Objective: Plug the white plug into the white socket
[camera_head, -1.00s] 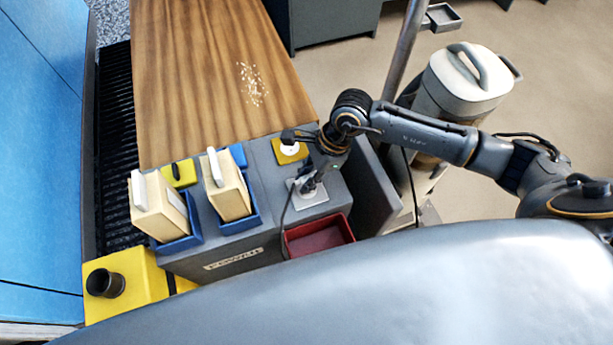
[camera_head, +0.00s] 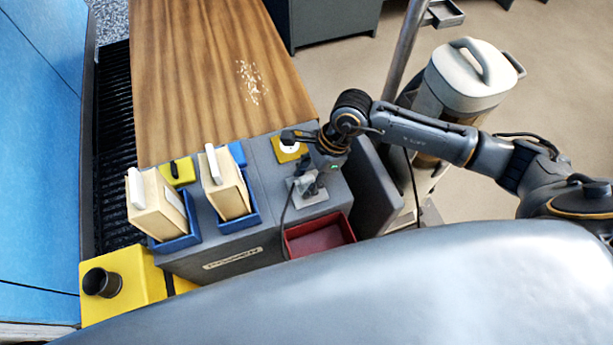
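A round white socket (camera_head: 289,147) sits in a yellow plate on the grey cabinet top, partly covered by a dark part at its upper edge. A second, light grey plate (camera_head: 313,198) lies nearer me, with my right gripper (camera_head: 304,183) pointing down over it. A black cable (camera_head: 285,212) runs from the fingertips down past the red tray. I cannot make out a white plug; the gripper and wrist may hide it. Whether the fingers are open or shut is too small to tell. My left gripper is out of view.
A red tray (camera_head: 290,249) sits at the cabinet's front edge. Two beige boxes (camera_head: 158,207) with white handles stand in blue holders on the left. A yellow block (camera_head: 140,286) with a black cylinder is front left. The wooden top (camera_head: 190,60) behind has pale crumbs.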

